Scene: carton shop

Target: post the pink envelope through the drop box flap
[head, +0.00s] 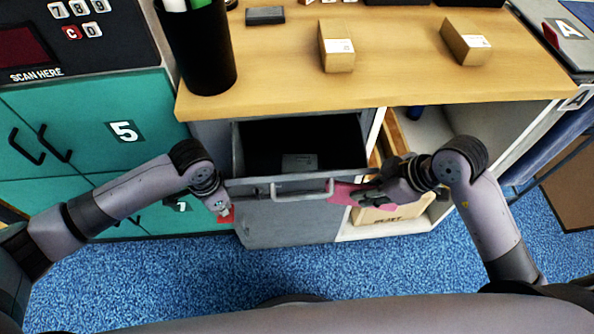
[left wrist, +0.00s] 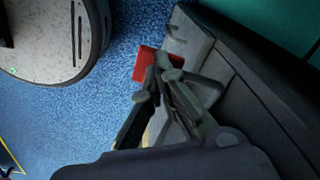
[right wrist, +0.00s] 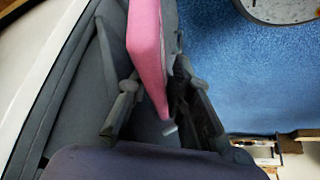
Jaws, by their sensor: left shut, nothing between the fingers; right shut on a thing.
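The pink envelope (head: 343,193) is in my right gripper (head: 366,195), beside the right end of the drop box flap's handle. In the right wrist view the envelope (right wrist: 147,45) stands between the two fingers, which are shut on it. The grey flap (head: 258,190), with a bar handle (head: 302,194), is pulled out, and the dark inside of the drop box (head: 262,140) shows behind it. My left gripper (head: 221,206) is shut and empty at the flap's left end. In the left wrist view its fingertips are beside a red piece (left wrist: 143,63); contact is unclear.
A wooden counter (head: 280,80) overhangs above, with small cartons (head: 338,55) and a black pen cup (head: 200,55). Teal lockers (head: 75,120) stand at left. An open shelf with a carton (head: 395,213) is right of the box. Blue carpet (head: 200,275) is clear in front.

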